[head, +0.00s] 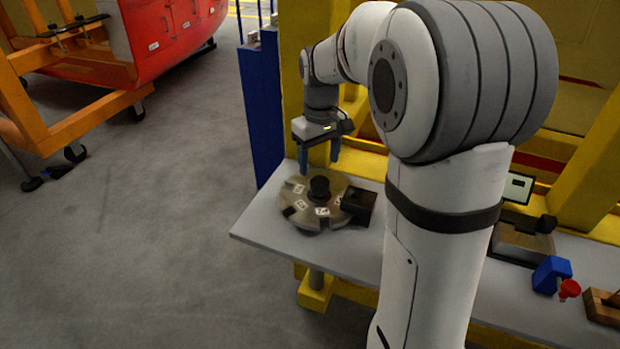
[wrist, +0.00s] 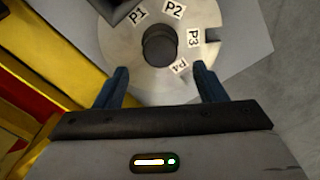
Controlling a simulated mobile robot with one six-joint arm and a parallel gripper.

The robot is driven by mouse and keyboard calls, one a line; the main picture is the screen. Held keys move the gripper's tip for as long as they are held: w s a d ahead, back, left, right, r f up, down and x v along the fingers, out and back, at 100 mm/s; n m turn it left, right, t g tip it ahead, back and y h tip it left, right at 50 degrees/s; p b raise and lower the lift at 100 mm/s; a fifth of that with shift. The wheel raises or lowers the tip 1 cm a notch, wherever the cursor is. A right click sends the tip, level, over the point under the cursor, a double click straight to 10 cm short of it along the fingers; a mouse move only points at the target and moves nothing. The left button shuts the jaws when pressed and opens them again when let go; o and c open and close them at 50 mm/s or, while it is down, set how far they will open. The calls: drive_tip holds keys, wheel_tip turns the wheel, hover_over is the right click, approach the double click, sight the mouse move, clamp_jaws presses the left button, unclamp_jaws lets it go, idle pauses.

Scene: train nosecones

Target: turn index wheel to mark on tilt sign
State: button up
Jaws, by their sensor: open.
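The index wheel (head: 301,212) is a round tan-grey disc with notches in its rim and a black central knob (head: 319,188). It lies on the left end of the grey bench. In the wrist view the wheel (wrist: 118,57) carries white labels P1, P2, P3 and P4 around the knob (wrist: 160,45). A black block (head: 358,206) sits against the wheel's right edge. My gripper (head: 319,165) is open and empty above the wheel's far side. In the wrist view its two blue fingers (wrist: 162,88) are spread apart below the knob. I cannot identify a tilt sign with certainty.
The grey bench (head: 262,237) has a free front left corner. A small display (head: 518,187), a blue device with a red knob (head: 552,274) and a wooden block (head: 602,308) stand at the right. Yellow posts and a blue cabinet (head: 262,112) stand behind.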

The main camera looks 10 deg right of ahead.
sight(319, 180)
wheel_tip(319, 180, down, 7)
drive_tip(key=shift+f, duration=0.2)
idle(0.3)
